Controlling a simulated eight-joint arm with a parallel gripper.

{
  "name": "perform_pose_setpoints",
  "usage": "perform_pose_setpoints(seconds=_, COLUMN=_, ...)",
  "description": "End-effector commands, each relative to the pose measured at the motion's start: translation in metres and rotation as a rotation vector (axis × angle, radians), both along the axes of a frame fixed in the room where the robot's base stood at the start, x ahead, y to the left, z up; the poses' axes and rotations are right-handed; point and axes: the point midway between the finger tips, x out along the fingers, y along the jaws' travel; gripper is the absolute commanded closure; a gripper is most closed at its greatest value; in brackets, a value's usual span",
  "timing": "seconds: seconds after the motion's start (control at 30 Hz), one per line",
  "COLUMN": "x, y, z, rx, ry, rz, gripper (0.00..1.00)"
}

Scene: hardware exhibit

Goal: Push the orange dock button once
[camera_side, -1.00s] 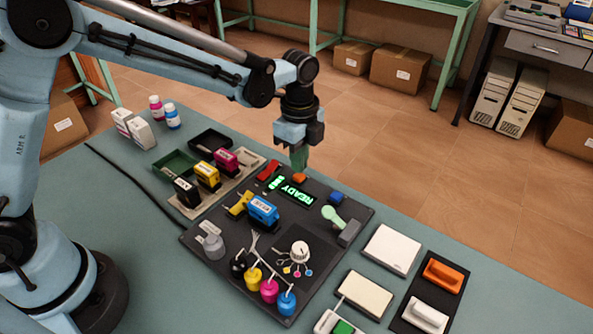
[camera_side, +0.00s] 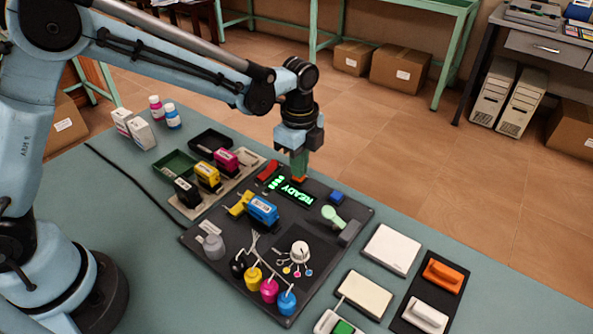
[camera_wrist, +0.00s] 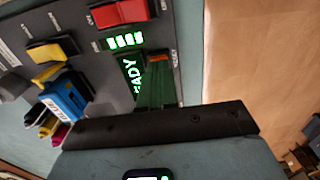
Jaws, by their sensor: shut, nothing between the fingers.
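The orange dock button (camera_wrist: 157,57) is near the far edge of the dark panel, beside the READY display. In the side view only a sliver of the orange button (camera_side: 299,181) shows below my fingers. My gripper (camera_side: 299,177) is shut and empty, pointing down with its green fingertips over the button. In the wrist view my gripper (camera_wrist: 156,66) covers most of the button. The tips look to be at the button's top; whether it is pressed in I cannot tell.
The green READY display (camera_side: 292,190) with several lit bars lies beside the button. A red switch (camera_side: 267,171), a blue button (camera_side: 336,197) and a blue cartridge (camera_side: 263,210) sit nearby on the panel (camera_side: 225,262).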

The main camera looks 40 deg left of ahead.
Motion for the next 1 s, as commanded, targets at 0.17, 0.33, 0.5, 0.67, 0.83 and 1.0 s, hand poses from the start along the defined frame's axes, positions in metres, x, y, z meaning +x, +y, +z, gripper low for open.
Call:
perform_pose_setpoints(seconds=0.17, x=0.0, y=0.0, z=-0.003, rx=0.0, ry=0.0, rz=0.0, gripper=1.0)
perform_pose_setpoints(seconds=0.33, x=0.0, y=0.0, z=-0.005, rx=0.0, ry=0.0, rz=0.0, gripper=1.0)
perform_pose_setpoints(seconds=0.5, x=0.0, y=0.0, z=-0.007, rx=0.0, ry=0.0, rz=0.0, gripper=1.0)
perform_pose_setpoints(seconds=0.67, x=0.0, y=0.0, z=-0.007, rx=0.0, ry=0.0, rz=0.0, gripper=1.0)
perform_pose_setpoints(seconds=0.83, x=0.0, y=0.0, z=0.001, rx=0.0, ry=0.0, rz=0.0, gripper=1.0)
perform_pose_setpoints(seconds=1.0, x=0.0, y=0.0, z=0.015, rx=0.0, ry=0.0, rz=0.0, gripper=1.0)
